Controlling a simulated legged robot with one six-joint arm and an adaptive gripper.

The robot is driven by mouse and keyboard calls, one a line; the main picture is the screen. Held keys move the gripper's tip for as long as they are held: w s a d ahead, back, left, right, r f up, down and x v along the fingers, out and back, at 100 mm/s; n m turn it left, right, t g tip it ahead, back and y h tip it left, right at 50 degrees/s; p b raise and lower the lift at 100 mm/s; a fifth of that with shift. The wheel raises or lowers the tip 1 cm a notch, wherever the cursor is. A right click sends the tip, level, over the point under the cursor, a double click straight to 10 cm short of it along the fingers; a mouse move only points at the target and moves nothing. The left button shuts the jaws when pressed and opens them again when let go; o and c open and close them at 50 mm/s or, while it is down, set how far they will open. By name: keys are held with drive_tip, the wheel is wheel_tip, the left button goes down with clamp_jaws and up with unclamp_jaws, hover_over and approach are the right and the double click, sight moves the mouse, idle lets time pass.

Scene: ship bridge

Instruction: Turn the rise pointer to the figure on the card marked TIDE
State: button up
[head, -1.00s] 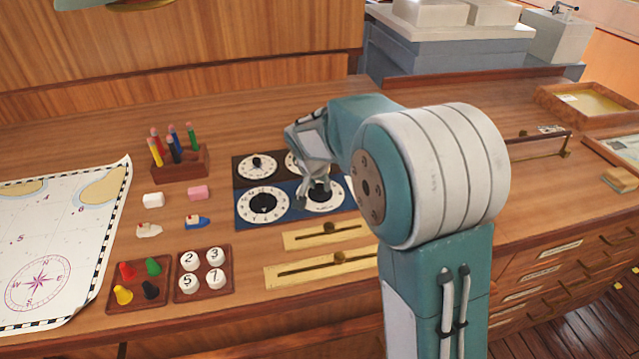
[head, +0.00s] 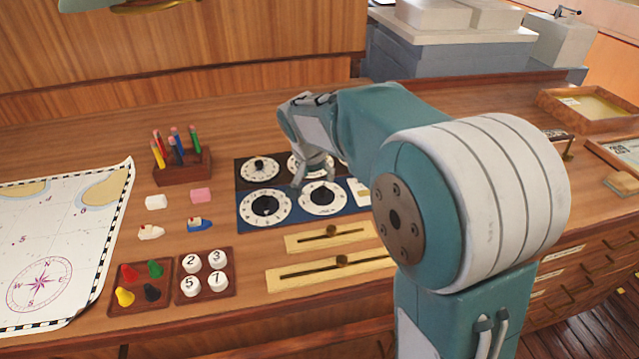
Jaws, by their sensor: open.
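A dial panel has a dark upper row and a blue lower row (head: 240,222). White round dials with black pointers show at the upper left (head: 260,169), lower left (head: 265,205) and lower right (head: 323,198). The upper right dial (head: 296,163) is mostly hidden by my gripper. I cannot read which dial is marked rise. My gripper (head: 312,182) is open and empty, pointing down over the right-hand dials. I cannot tell if it touches them. A small pale card (head: 358,190) lies at the panel's right, partly behind my arm; its writing is too small to read.
Two brass slider plates (head: 300,243) (head: 290,280) lie in front of the panel. To the left are a pencil rack (head: 183,172), two erasers, toy boats (head: 200,224), a peg tray, a numbered-disc tray (head: 205,293) and a chart (head: 50,240). My arm covers the right side.

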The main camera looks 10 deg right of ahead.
drive_tip(key=v, duration=0.5)
drive_tip(key=shift+a, duration=0.1)
drive_tip(key=shift+s, duration=0.1)
drive_tip(key=s+d+n+t+y, duration=0.1)
drive_tip(key=s+n, duration=0.5)
drive_tip(key=s, duration=2.1)
drive_tip(key=shift+d+r+t+y, duration=0.4)
drive_tip(key=shift+d+y, duration=0.2)
drive_tip(key=shift+d, duration=0.35)
